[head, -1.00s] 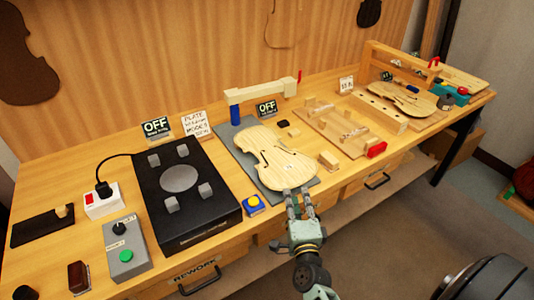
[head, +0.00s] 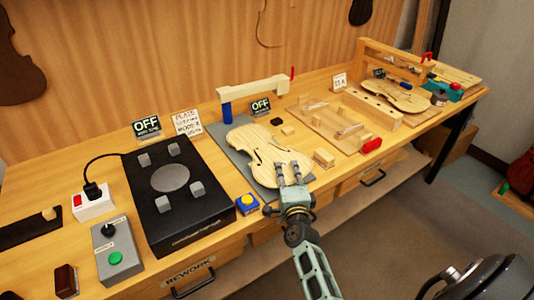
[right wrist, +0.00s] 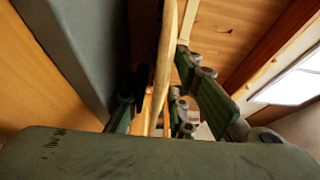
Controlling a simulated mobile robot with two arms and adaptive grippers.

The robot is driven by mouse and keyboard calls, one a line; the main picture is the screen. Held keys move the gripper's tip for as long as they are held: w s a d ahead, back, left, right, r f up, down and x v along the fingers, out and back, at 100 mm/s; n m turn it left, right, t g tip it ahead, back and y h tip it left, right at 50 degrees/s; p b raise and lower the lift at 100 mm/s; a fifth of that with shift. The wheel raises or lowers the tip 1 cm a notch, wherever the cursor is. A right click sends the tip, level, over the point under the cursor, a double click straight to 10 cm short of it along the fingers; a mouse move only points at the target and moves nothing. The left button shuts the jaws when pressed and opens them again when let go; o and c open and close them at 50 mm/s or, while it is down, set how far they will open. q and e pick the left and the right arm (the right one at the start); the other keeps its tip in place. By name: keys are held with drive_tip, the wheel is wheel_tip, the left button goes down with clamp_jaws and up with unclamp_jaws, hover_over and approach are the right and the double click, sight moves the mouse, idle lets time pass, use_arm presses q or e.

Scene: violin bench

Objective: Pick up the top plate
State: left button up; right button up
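The top plate (head: 257,153), a pale wooden violin plate with dark f-holes, lies on the grey mat (head: 236,136) in the middle of the bench. My right gripper (head: 290,168) is at its near right edge, with the fingers reaching over that edge in the head view. In the right wrist view, the plate's thin edge (right wrist: 161,68) runs between the fingers of my right gripper (right wrist: 155,108). The fingers stand apart, with a gap beside the edge. My left gripper is not in view.
A black box with grey pads (head: 203,217) stands left of the mat. A wooden arm on a blue post (head: 253,89) stands behind the plate. Another violin plate (head: 396,95) lies at the far right.

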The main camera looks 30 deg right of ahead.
drive_tip(key=shift+c, duration=0.3)
clamp_jaws()
drive_tip(key=shift+r, duration=0.1)
